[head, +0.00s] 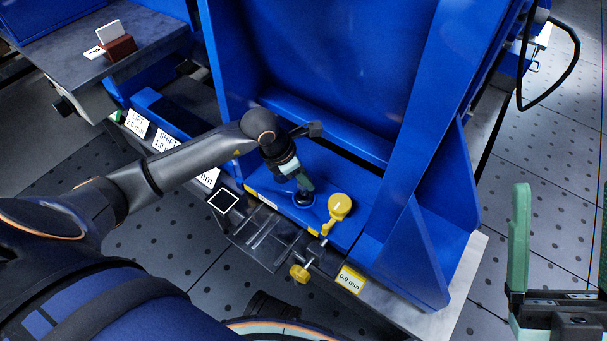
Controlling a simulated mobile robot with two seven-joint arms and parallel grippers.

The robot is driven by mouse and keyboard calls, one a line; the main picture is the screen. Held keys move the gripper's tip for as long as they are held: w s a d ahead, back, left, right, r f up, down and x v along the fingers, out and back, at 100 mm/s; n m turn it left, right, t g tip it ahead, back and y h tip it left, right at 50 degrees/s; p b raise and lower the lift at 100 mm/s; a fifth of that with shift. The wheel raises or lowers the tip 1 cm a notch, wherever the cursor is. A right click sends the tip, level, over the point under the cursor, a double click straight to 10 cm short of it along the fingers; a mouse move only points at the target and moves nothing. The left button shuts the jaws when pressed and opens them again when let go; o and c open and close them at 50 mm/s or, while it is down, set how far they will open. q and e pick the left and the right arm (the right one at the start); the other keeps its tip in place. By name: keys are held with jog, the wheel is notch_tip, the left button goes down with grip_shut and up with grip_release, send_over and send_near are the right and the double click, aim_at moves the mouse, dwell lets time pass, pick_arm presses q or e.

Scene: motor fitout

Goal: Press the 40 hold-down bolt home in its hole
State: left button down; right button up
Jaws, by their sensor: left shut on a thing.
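My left gripper (302,184) points down at the blue foot plate (268,183) of the big blue frame. It is shut on the dark hold-down bolt (304,199), which stands at the plate. Its round dark head or washer shows just below the fingertips. The hole is hidden under it, and I cannot tell how deep the bolt sits. My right gripper (560,245) is at the lower right edge, its green fingers wide apart and empty, far from the bolt.
A yellow dial-like part (340,206) stands close right of the bolt. A yellow knob (300,273) sticks out at the front. Tall blue walls (325,70) rise behind. A label reading 0.0 mm (351,279) is on the front edge. A grey table (105,50) is at upper left.

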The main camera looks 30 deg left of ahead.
aim_at(303, 188)
pick_arm(q)
jog(key=shift+f+b, duration=1.75)
jog(key=shift+f, duration=0.7)
jog(key=shift+c, duration=1.8)
grip_release()
jog(key=p+v, duration=0.5)
jog(key=v, duration=0.7)
jog(key=shift+r, duration=0.3)
jog(key=shift+s, duration=0.1)
